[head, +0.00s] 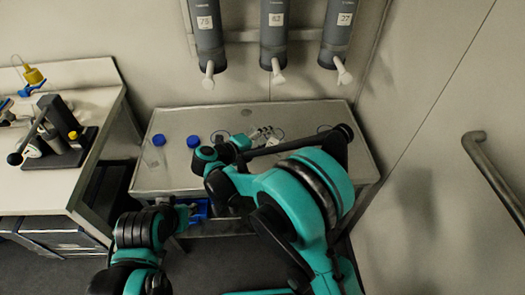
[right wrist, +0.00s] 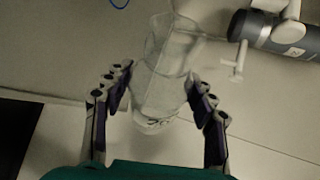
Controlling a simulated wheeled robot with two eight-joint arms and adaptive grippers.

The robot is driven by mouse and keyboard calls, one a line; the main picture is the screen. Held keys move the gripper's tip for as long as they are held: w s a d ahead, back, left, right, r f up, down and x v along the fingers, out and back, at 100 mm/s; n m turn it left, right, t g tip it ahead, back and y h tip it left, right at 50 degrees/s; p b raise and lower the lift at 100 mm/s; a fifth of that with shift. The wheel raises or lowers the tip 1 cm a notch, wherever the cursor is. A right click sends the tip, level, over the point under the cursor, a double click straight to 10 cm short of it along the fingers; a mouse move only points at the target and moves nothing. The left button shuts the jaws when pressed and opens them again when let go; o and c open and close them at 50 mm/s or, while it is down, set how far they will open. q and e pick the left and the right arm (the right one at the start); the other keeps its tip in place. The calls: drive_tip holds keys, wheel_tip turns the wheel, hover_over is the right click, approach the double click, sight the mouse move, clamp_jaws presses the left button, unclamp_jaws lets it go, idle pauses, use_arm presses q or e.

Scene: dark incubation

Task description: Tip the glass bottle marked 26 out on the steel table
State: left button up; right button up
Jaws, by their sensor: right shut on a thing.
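My right gripper (head: 264,134) is over the steel table (head: 170,181). In the right wrist view it (right wrist: 163,92) is shut on a clear glass bottle (right wrist: 165,65), with one finger on each side. The bottle looks clear, with a pale band bearing dark marks at its near end; I cannot read a number. In the head view the bottle is small and mostly hidden by the gripper. My left gripper (head: 188,211) is low at the table's front edge; its fingers are too small to read.
Two blue-capped bottles (head: 158,141) and (head: 193,142) stand at the table's left. A white bench (head: 60,180) with a black press (head: 62,140) stands left. A blue bin (head: 201,208) shows below the table's front.

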drive_tip(key=shift+f, duration=0.25)
wheel_tip(320, 180, down, 2)
drive_tip(key=m+y, duration=0.2)
drive_tip(key=shift+a+m+t+b, duration=0.1)
drive_tip(key=shift+m+t+b, duration=0.2)
drive_tip(key=shift+b, duration=0.05)
drive_tip(key=shift+w+a+f+y, duration=0.1)
drive_tip(key=shift+y, duration=0.2)
drive_tip(key=shift+w+a+f+m+t+y, duration=0.15)
drive_tip(key=shift+a+f+m+t+y, duration=0.1)
drive_tip(key=shift+f+m+y, duration=0.25)
drive_tip(key=shift+w+a+f+m+t+y, duration=0.15)
drive_tip(key=shift+f+m+t+y, duration=0.2)
drive_tip(key=shift+m, duration=0.25)
drive_tip(key=shift+a+f, duration=0.15)
drive_tip(key=shift+m, duration=0.3)
